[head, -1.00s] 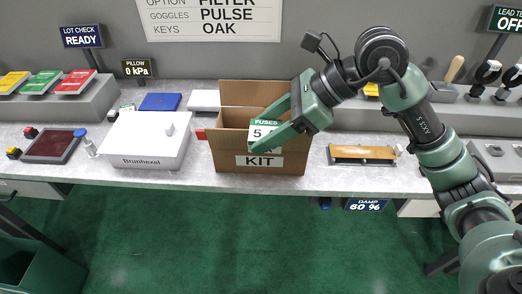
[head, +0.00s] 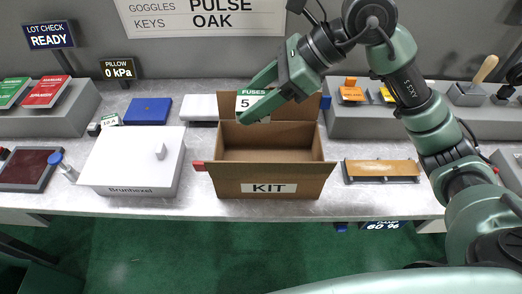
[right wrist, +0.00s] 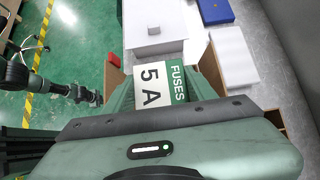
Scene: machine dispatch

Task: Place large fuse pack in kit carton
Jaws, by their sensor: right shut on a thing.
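The large fuse pack (head: 250,100), white with a green band reading FUSES 5 A, is held in my right gripper (head: 262,97). The gripper is shut on it, above the back part of the carton. The pack also shows in the right wrist view (right wrist: 160,84), between the fingers. The kit carton (head: 230,188) is brown with a KIT label and stands on the bench with its top open. The visible part of its inside looks empty. A dark arm, apparently my left one (right wrist: 75,92), shows at the left of the right wrist view; its jaws are too small to read.
A white Brunhexel box (head: 130,165) stands left of the carton. A small 10 A fuse pack (head: 110,121), a blue box (head: 148,111) and a white block (head: 189,107) lie behind. An orange-topped tray (head: 382,168) lies to the right.

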